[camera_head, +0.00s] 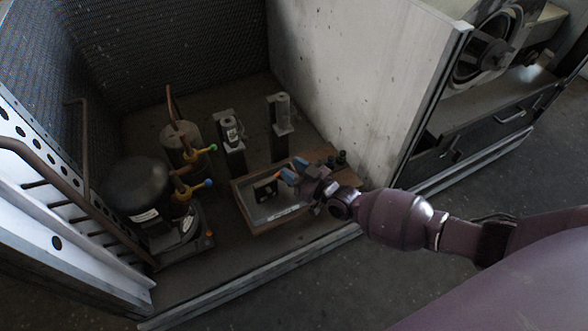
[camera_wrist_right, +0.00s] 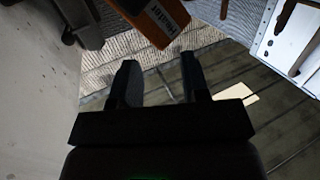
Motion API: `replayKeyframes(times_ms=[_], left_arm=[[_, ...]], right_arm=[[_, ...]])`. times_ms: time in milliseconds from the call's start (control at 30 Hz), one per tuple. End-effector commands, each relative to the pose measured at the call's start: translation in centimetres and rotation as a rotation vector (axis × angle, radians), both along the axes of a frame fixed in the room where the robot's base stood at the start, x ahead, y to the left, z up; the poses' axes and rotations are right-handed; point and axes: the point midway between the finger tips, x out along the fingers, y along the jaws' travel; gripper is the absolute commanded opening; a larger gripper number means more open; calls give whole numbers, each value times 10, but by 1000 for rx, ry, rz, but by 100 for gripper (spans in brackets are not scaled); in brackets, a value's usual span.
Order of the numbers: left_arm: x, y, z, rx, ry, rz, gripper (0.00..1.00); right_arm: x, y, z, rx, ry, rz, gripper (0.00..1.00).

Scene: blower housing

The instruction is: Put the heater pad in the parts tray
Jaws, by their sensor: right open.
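The parts tray (camera_head: 248,213) is a shallow tray with a brown rim and a grey inside, on the floor of the housing. A small dark piece with a pale mark (camera_head: 265,188) lies in it, with a small orange spot beside its upper right end. I cannot tell for sure whether this is the heater pad. My right gripper (camera_head: 294,170), with blue fingertips, is just above the tray's far right part, close to the dark piece. In the right wrist view its jaws (camera_wrist_right: 160,82) are apart with nothing between them. An orange-brown labelled thing (camera_wrist_right: 150,22) shows beyond them. My left gripper is out of view.
A pale wall (camera_head: 350,70) and a perforated panel (camera_head: 50,190) bound the housing.

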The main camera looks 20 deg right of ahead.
Motion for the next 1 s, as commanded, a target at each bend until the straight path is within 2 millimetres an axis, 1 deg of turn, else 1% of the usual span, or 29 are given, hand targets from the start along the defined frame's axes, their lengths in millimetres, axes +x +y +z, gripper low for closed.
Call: replayKeyframes(times_ms=[33, 100, 167, 500, 700, 833, 1000], left_arm=[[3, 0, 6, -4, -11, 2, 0], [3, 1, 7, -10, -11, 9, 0], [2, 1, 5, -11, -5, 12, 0], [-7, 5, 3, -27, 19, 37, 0], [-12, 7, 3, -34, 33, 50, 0], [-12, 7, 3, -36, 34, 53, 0], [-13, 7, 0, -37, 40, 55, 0]], right_arm=[[2, 0, 11, 0, -9, 0, 42], [-1, -2, 16, -3, -9, 0, 42], [-11, -7, 14, -2, -4, -1, 42], [-68, -32, 16, -2, -5, -1, 42], [-95, -44, 17, -1, -4, 0, 42], [-104, -48, 17, -1, -4, 0, 42], [-109, -49, 16, -1, -3, 1, 42]])
